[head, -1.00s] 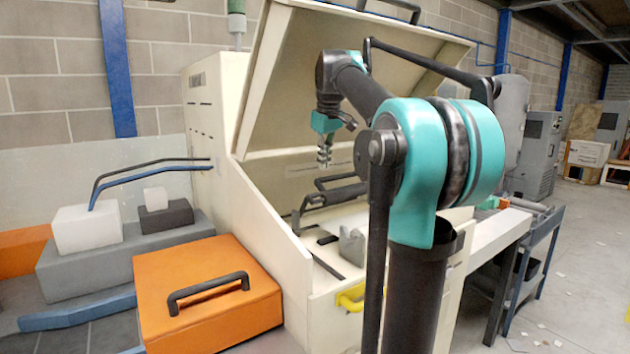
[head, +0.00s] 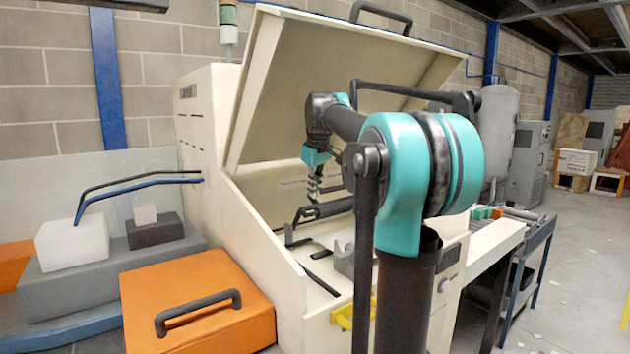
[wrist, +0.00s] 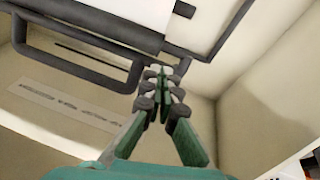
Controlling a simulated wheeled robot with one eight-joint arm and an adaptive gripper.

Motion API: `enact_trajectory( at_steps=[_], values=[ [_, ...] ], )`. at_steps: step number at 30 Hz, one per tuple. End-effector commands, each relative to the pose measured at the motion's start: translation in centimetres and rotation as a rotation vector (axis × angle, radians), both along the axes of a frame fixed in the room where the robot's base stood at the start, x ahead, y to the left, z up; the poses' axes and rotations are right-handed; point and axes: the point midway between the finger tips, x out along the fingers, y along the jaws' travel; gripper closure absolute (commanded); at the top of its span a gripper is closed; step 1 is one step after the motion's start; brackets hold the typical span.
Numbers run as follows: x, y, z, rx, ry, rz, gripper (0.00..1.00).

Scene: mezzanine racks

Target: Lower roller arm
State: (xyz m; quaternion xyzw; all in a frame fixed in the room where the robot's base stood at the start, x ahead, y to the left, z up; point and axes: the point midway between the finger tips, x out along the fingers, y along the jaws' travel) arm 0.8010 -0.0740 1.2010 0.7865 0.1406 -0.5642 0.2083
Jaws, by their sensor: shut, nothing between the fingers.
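The roller arm (head: 326,209) is a dark bar with a looped handle, inside the open cream machine (head: 272,268). In the wrist view its black handle loop (wrist: 75,80) lies left of the fingertips, and a dark bar runs across the top. My gripper (head: 314,194) is at the roller arm in the head view, partly covering its handle. In the wrist view my gripper (wrist: 160,75) has its green fingers closed together with nothing between them. The tips are right beside the loop's right end; I cannot tell whether they touch it.
The machine's lid (head: 345,85) stands raised above my arm. An orange box with a black handle (head: 200,312) is at front left. A grey fixture (head: 346,258) sits inside the machine, and a yellow handle (head: 342,318) is on its front. A blue-framed cart (head: 530,262) stands right.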

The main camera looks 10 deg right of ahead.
Motion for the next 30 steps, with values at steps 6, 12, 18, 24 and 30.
enact_trajectory(
  at_steps=[6, 12, 18, 24, 30],
  values=[
    [0.9, 0.0, -2.6, 0.000, 0.000, 0.000, 1.00],
    [1.2, 0.0, -3.4, 0.000, 0.000, 0.000, 1.00],
    [1.2, 0.0, -3.4, 0.000, 0.000, 0.000, 1.00],
    [1.0, -0.1, -3.4, 0.003, -0.007, 0.000, 1.00],
    [0.6, -0.3, -3.8, 0.019, -0.046, 0.000, 1.00]
  ],
)
